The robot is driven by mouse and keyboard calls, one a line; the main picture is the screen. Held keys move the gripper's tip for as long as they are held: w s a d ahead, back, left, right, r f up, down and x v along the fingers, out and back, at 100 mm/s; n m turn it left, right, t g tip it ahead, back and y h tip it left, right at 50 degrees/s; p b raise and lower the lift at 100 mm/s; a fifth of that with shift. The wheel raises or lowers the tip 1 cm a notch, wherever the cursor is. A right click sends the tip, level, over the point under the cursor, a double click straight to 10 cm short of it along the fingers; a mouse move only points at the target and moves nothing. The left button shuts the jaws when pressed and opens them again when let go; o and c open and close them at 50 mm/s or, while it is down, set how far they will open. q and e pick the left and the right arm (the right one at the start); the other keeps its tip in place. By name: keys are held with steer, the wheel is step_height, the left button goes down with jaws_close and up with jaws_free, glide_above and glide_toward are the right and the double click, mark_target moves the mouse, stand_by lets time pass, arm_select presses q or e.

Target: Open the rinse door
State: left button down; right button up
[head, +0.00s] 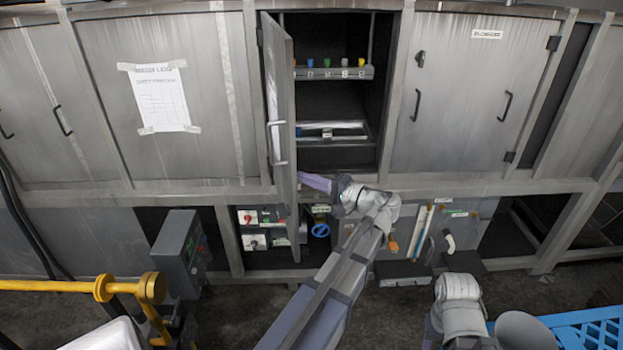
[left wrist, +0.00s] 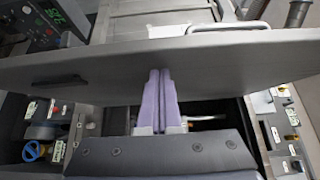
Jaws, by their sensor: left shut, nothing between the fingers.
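The rinse door, as I take it, is a grey metal cabinet door (head: 281,75) that stands swung open at the left of a dark compartment. A bar handle (head: 279,164) shows low on it. In the left wrist view, the door panel (left wrist: 235,62) runs across the picture, and a light handle (left wrist: 210,28) shows beyond its edge. My left gripper (head: 306,180) is shut and empty, its purple fingers at the door's lower free edge. In the left wrist view, its closed fingertips (left wrist: 160,74) meet the panel; whether they touch is unclear. My right gripper is out of view.
The open compartment holds a shelf (head: 334,73) with several coloured cups and a tray (head: 332,131) below. A closed door (head: 456,95) stands to the right. Below are switches (head: 252,242) and a blue valve (head: 320,230). A yellow rail (head: 75,286) and blue crate (head: 585,330) stand in front.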

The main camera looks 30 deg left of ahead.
arm_select(q)
steer(key=s+a, duration=0.8)
steer(key=a, duration=0.1)
steer(key=shift+s+a, duration=0.35)
steer(key=shift+s, duration=0.05)
